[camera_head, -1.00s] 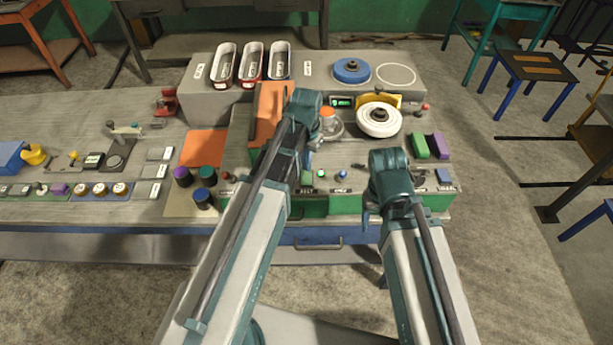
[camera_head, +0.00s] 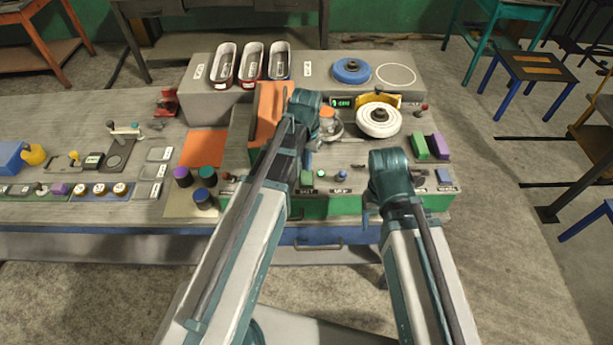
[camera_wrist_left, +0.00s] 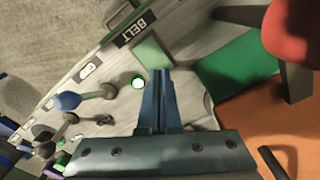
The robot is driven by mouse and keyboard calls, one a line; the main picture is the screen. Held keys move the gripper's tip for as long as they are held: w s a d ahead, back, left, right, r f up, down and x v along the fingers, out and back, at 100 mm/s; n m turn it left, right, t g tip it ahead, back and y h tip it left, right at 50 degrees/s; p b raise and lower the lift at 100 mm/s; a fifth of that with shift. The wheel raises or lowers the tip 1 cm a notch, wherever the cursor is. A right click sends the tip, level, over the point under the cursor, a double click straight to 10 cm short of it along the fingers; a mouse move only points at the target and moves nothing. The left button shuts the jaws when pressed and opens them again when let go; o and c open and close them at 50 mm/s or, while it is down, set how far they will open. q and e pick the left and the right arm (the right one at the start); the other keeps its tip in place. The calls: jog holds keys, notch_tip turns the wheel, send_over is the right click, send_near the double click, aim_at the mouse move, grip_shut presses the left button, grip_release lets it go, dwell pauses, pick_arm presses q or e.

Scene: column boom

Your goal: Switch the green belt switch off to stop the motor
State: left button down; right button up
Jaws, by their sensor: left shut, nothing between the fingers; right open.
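The green belt switch (camera_head: 307,177) sits on the front panel of the grey machine, by the BELT label. It also shows in the left wrist view as a pale green block (camera_wrist_left: 153,54). My left gripper (camera_wrist_left: 159,72) is shut and empty, its fingertips at the switch's near edge; I cannot tell whether they touch it. In the head view my left arm partly hides this area. My right gripper (camera_head: 369,207) is open and empty at the machine's front, right of the switch.
A blue-knobbed lever (camera_wrist_left: 70,101) stands beside the lamp. An orange block (camera_head: 269,110), a white wheel (camera_head: 379,119) and a small green display (camera_head: 342,102) are behind the switch. Purple, teal and blue round knobs (camera_head: 207,174) stand to the left.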

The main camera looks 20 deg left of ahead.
aim_at(306, 173)
pick_arm(q)
jog(key=shift+f+b, duration=0.9)
jog(key=shift+f, duration=0.05)
dwell(0.8)
jog(key=shift+r, duration=0.15)
notch_tip(306, 173, up, 7)
jog(key=p, duration=0.7)
jog(key=s+d+f+b, duration=0.2)
jog(key=s, duration=0.1)
jog(key=s+d+f+b, duration=0.2)
jog(key=d+f, duration=0.1)
jog(key=shift+s+b, duration=0.3)
jog(key=shift+s, duration=0.1)
jog(key=s+d+f+m+y+b, duration=0.1)
jog(key=s+d+f+b, duration=0.3)
jog(key=s, duration=0.4)
jog(key=shift+s+d, duration=0.25)
jog(key=shift+d, duration=0.5)
